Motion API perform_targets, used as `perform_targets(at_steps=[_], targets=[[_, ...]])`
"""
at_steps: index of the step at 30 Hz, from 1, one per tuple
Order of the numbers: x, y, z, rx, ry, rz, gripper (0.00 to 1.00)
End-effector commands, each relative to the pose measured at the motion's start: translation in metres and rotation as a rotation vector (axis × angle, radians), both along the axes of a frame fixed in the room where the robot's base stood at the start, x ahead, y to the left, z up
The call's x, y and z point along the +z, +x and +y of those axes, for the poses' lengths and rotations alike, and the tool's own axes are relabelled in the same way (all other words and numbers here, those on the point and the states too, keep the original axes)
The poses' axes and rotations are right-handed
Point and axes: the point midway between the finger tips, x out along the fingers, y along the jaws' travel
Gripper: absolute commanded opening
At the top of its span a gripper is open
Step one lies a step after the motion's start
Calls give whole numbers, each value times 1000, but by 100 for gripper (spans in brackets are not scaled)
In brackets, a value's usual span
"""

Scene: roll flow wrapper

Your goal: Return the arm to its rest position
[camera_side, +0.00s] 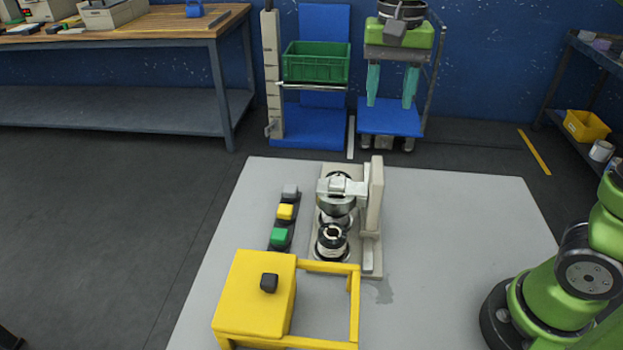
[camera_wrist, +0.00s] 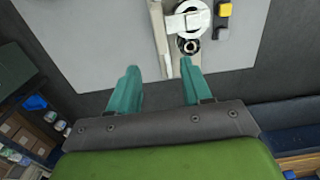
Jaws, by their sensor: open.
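My gripper (camera_side: 390,105) hangs in the air at the top of the side view, its teal fingers pointing down and spread apart, with nothing between them. In the wrist view my gripper (camera_wrist: 160,68) shows the same two fingers open and empty, with the table's edge and floor beyond them. The roll flow wrapper (camera_side: 373,205), a beige frame with a metal cylinder, stands on the grey table (camera_side: 450,230). It shows at the top of the wrist view (camera_wrist: 161,40), apart from the fingers.
A yellow box and frame (camera_side: 255,295) sit at the table's front. Grey, yellow and green buttons (camera_side: 285,212) stand left of the wrapper. Behind are a green crate (camera_side: 316,62) on a blue lift and a workbench (camera_side: 120,25).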

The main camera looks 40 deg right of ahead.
Motion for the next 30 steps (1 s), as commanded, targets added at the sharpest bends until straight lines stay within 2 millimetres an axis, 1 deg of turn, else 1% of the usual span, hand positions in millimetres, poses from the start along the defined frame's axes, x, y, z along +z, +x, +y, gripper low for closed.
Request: perform_targets(at_steps=[4, 6, 8, 11, 15, 18, 21, 25, 27, 30], targets=[[-4, 6, -1, 56, -4, -27, 49], [-15, 5, 1, 122, 1, -44, 49], [-23, -1, 1, 191, 14, -81, 49], [-31, -19, -1, 298, 41, -178, 49], [-43, -52, -4, 407, 64, -348, 49], [-51, -77, -7, 447, 61, -470, 49], [-59, -97, -10, 453, 53, -560, 49], [-64, -114, -13, 432, 47, -622, 49], [-62, -118, -15, 423, 43, -639, 49], [-57, -118, -16, 418, 37, -656, 49]])
